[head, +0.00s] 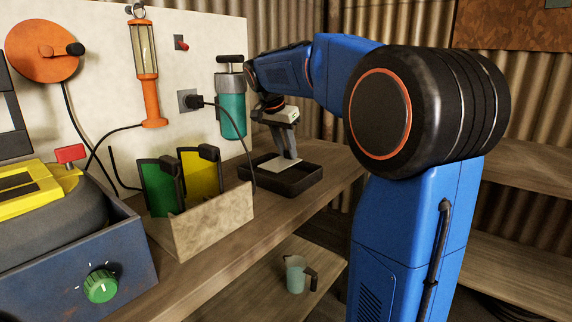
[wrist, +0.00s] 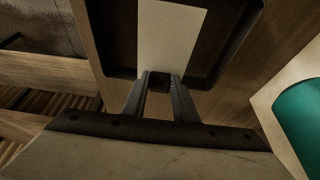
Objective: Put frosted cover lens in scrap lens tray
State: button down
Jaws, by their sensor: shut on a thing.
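The frosted cover lens (head: 283,163) is a pale flat plate, seen over the dark scrap lens tray (head: 298,186) on the wooden bench. In the wrist view the lens (wrist: 170,40) extends from between the fingertips, across the inside of the tray (wrist: 231,50). My gripper (head: 290,157) points down at the tray and is shut on the lens; its fingers also show in the wrist view (wrist: 160,84). I cannot tell whether the lens touches the tray floor.
A beige holder (head: 215,219) with a green plate (head: 160,189) and a yellow plate (head: 200,173) stands left of the tray. A teal cylinder (head: 232,105) hangs on the wall behind. A jug (head: 295,274) stands on the lower shelf.

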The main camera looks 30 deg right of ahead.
aim_at(285, 160)
jog(key=shift+a+f, duration=0.1)
jog(key=shift+f, duration=2.15)
jog(key=shift+f, duration=0.1)
jog(key=c, duration=1.4)
grip_release()
jog(key=shift+c, duration=0.2)
jog(key=v, duration=1.2)
